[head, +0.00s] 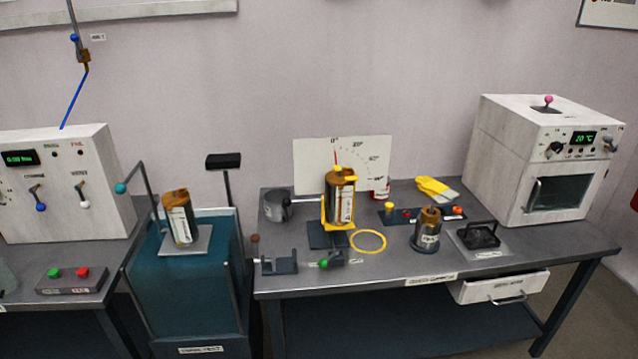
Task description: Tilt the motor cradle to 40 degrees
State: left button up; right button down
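The motor cradle (336,226) is yellow and stands on a dark base (325,240) at the left middle of the bench. It holds an upright dark cylinder with a brown top and a pale label (341,200). Behind it is a white angle board (313,172) with degree marks. A red pointer (335,157) stands near the 0 degree mark, so the cradle looks upright. A green-tipped part (329,262) sits at the front of the base. Neither of my grippers shows in the head view.
A grey pot (274,206) and a small clamp (278,266) stand left of the cradle. A yellow ring (368,241) and a second, shorter cylinder (427,233) are to its right. A white oven (540,150) stands at the right; a teal tank (190,285) is at the left.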

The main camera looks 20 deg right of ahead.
aim_at(286, 202)
jog(key=i+j+z, duration=0.1)
jog(key=z, duration=0.25)
jog(key=i+j+z, duration=0.1)
jog(key=z, duration=0.25)
jog(key=j+z, duration=0.2)
jog(key=z, duration=0.15)
jog(key=i, duration=0.05)
